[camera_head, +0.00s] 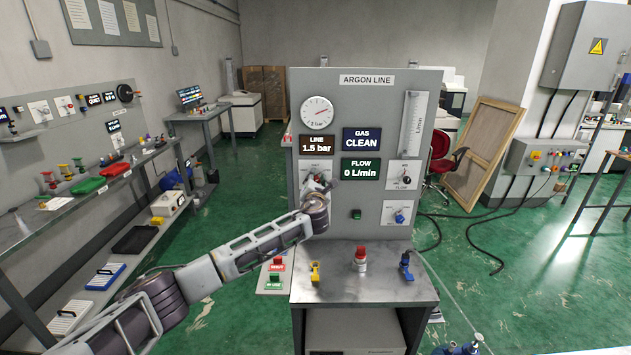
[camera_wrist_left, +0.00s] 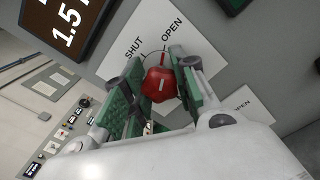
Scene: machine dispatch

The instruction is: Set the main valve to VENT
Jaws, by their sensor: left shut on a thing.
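The grey ARGON LINE panel (camera_head: 368,90) stands ahead of me. In the left wrist view a red knob (camera_wrist_left: 160,84) sits on a white plate (camera_wrist_left: 135,45) marked SHUT and OPEN. My left gripper (camera_wrist_left: 150,92) is shut on this knob, with a green-padded finger on each side. In the head view my left gripper (camera_head: 318,190) is at the panel's left side and covers most of the knob. I cannot read a VENT mark in either view. The panel displays (camera_head: 361,168) read GAS CLEAN, FLOW 0 L/min and LINE 1.5 bar. My right gripper is not in view.
A FLOW knob (camera_head: 404,180) and a blue knob (camera_head: 399,218) are on the panel's right. Yellow (camera_head: 315,271), red-topped (camera_head: 360,258) and blue (camera_head: 406,266) fittings stand on the bench below. A shelf (camera_head: 60,205) with several items runs along the left.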

